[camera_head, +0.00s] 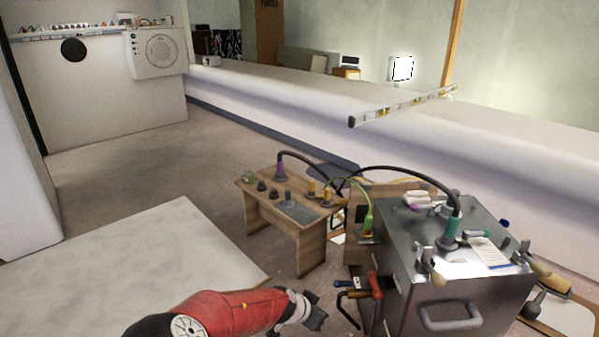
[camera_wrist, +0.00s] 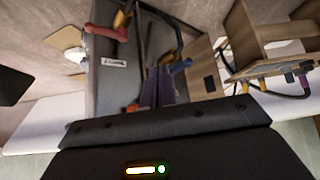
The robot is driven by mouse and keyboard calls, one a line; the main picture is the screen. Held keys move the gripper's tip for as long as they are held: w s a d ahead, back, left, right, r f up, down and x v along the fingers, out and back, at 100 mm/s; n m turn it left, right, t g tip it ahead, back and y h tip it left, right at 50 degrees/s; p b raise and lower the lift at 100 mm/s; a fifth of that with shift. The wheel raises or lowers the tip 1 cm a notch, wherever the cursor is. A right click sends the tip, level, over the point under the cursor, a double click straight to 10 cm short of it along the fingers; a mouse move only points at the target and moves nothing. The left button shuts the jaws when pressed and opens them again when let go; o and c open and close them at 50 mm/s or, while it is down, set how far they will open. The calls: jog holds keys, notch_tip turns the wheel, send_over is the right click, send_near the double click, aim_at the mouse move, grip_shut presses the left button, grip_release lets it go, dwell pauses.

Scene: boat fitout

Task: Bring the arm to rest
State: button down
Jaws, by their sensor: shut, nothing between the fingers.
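My gripper (camera_head: 315,316) shows at the bottom centre of the head view, at the end of my red arm. It is shut and holds nothing. It is apart from the metal cabinet (camera_head: 460,279) to its right and the wooden bench (camera_head: 310,240) behind it. In the wrist view the closed fingers (camera_wrist: 160,88) point towards the cabinet side (camera_wrist: 116,72), with tools hanging around them. How far the fingers are from those tools is hard to tell.
Red-handled and dark tools (camera_head: 372,287) hang on the cabinet's left side, close to my gripper. Cables with coloured plugs join bench and cabinet. A pale slab (camera_head: 130,262) lies to the left. Open floor (camera_head: 150,165) extends behind it. A level (camera_head: 405,105) rests on the white ledge.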

jog(key=s+d+r+n+y, duration=0.2)
jog(key=s+d+r+n, duration=0.2)
jog(key=s+r, duration=0.8)
jog(key=s+d+r+n+y, duration=0.3)
jog(key=s+d+r, duration=0.4)
jog(key=s+r, duration=0.6)
notch_tip(320, 180, up, 2)
jog(key=shift+n, duration=0.7)
jog(key=shift+s, duration=0.1)
